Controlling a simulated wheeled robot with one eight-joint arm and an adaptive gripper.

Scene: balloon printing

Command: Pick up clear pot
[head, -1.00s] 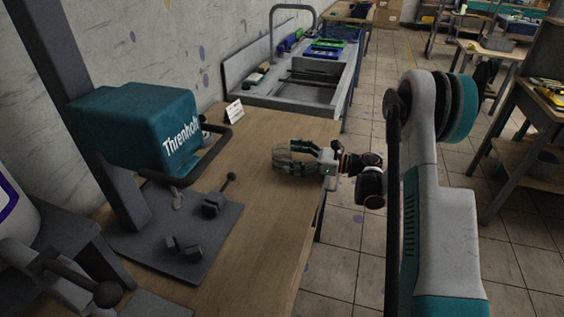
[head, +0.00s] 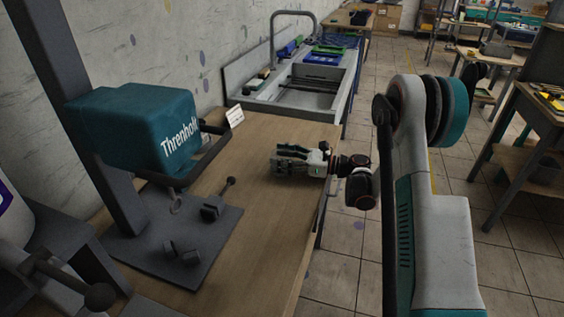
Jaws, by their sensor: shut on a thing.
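My gripper (head: 279,160) is low over the wooden workbench (head: 262,215), reaching in from its right edge with the fingers pointing left. The fingers are drawn in and shut on the clear pot. The pot is see-through and hardly shows between the dark fingers, so its outline and tilt cannot be made out. Whether it still touches the bench top cannot be told from this view.
A teal press marked "Threnhold" (head: 132,128) stands left on a dark base plate with knobs and levers. A small white sign (head: 235,116) stands behind. A grey sink (head: 300,90) adjoins the bench's far end. Bare bench lies in front of the gripper.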

